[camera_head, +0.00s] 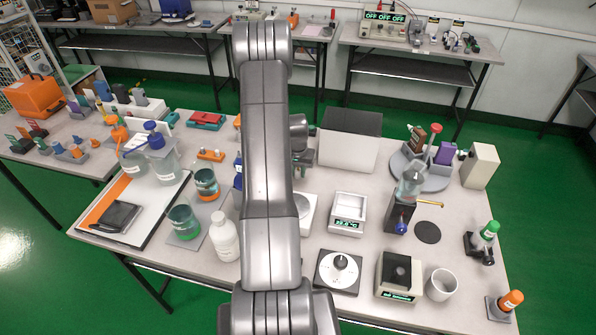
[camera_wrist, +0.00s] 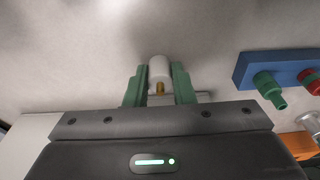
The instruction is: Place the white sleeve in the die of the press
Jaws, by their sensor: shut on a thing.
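In the wrist view my gripper (camera_wrist: 159,80) has two green fingers shut on the white sleeve (camera_wrist: 159,68), a short white cylinder between the fingertips. A small brass-coloured piece shows just below the sleeve; I cannot tell whether it touches it. A pale grey surface fills the view beyond the fingers. In the head view my arm stands across the middle and hides the sleeve and most of the gripper. I cannot clearly identify the press or its die in either view.
In the wrist view a blue strip (camera_wrist: 262,64) with green and red fittings lies to the right of the fingers. In the head view a white slanted box (camera_head: 347,153), a small scale (camera_head: 348,226) and a grey round rack (camera_head: 436,182) stand right of my arm.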

